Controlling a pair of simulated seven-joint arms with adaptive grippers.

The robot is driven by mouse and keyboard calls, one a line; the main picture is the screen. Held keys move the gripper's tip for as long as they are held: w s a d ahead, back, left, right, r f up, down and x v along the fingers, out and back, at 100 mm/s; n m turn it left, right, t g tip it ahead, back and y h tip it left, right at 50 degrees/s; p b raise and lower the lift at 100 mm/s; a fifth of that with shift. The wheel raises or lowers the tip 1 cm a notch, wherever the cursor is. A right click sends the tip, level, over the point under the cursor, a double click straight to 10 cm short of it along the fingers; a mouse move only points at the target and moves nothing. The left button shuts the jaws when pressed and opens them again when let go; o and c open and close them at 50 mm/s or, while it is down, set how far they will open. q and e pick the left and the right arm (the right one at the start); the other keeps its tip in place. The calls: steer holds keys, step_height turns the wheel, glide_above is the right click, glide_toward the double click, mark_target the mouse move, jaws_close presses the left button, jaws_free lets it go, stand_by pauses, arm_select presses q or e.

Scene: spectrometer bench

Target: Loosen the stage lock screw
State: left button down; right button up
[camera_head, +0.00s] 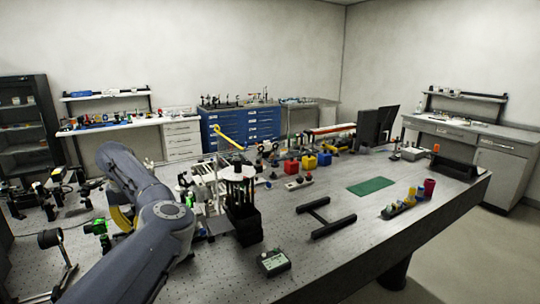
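I cannot pick out the stage lock screw; the parts around the stage are too small to tell apart. A cluster of pale metal stage and rod parts (207,190) stands on the bench right of my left arm (168,222). That arm rises from the bottom left and bends at a grey-blue joint. My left gripper's fingers are not clear, being small or hidden behind the arm. A yellow hooked tool (229,138) shows above the back of the cluster. My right gripper is not in view.
A black holder (244,215) with upright rods stands right of the stage parts. A small meter box (273,263) lies in front. A black H-shaped frame (326,217), a green mat (370,186) and coloured containers (429,188) are farther right.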

arm_select(q)
steer(key=shift+d+r, duration=0.1)
steer(key=shift+r, duration=1.05)
steer(key=shift+w+a+r, duration=0.15)
steer(key=shift+a+r, duration=0.05)
steer(key=shift+r, duration=0.2)
step_height(320, 180, down, 7)
stand_by(0.5)
steer(key=shift+s+d, duration=0.5)
stand_by(0.9)
steer(key=shift+d, duration=0.1)
stand_by(0.5)
